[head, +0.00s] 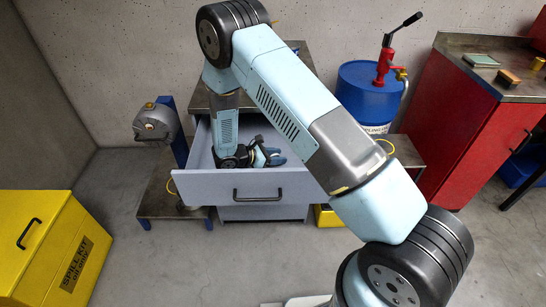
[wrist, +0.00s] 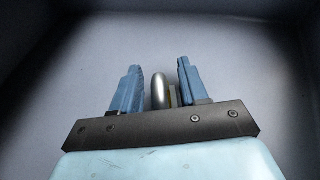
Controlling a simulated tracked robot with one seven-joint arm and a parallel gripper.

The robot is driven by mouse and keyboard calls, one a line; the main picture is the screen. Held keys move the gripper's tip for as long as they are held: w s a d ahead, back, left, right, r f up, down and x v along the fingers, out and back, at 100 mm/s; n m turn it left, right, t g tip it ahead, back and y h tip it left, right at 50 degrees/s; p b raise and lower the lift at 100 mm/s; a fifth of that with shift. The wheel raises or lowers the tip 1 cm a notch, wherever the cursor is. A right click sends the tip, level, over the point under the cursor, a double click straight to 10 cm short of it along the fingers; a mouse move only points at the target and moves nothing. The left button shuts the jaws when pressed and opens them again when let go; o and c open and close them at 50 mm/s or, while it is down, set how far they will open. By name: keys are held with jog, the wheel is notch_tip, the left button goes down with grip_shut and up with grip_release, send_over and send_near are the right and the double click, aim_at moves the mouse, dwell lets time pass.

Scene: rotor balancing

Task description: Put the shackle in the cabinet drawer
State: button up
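The shackle (wrist: 159,91) shows in the wrist view as a rounded silver metal piece with a brownish-yellow part on its right side. My gripper (wrist: 159,68) has its two blue fingers apart, one on each side of the shackle. A gap shows between the left finger and the shackle; the right side is closer. The gripper body hides the shackle's lower part. In the head view the cabinet drawer (head: 228,187) is pulled out, and my gripper (head: 276,157) is down inside it. The shackle cannot be made out there.
The drawer's front has a dark handle (head: 258,195). A blue drum (head: 368,95) with a red pump stands behind right, near a red cabinet (head: 474,125). A yellow spill kit box (head: 45,245) is at left. A grey machine (head: 157,122) stands left of the drawer.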

jog(key=v, duration=1.2)
jog(key=s+d+r+m+g+y, duration=0.2)
jog(key=d+r+m, duration=0.3)
jog(key=r, duration=0.4)
jog(key=s+d+r+m+g+y, duration=0.1)
jog(key=d+r+m+y, duration=0.15)
jog(key=d+r, duration=0.6)
jog(key=s+d+r+m+g+y, duration=0.2)
jog(key=d+r+m, duration=0.25)
jog(key=r, duration=0.65)
jog(key=s+d+r+m+t+y, duration=0.2)
jog(key=s+d+r+m, duration=0.1)
jog(key=s, duration=0.4)
jog(key=s+d+r+m+t+y, duration=0.2)
jog(key=s+d+r+m, duration=0.1)
jog(key=s+r, duration=0.3)
jog(key=s+d+r+m+t+y, duration=0.2)
jog(key=s+d+r+m, duration=0.1)
jog(key=s, duration=0.4)
jog(key=shift+s+d+r+m, duration=0.4)
jog(key=shift+r+m, duration=0.1)
jog(key=shift+r, duration=0.15)
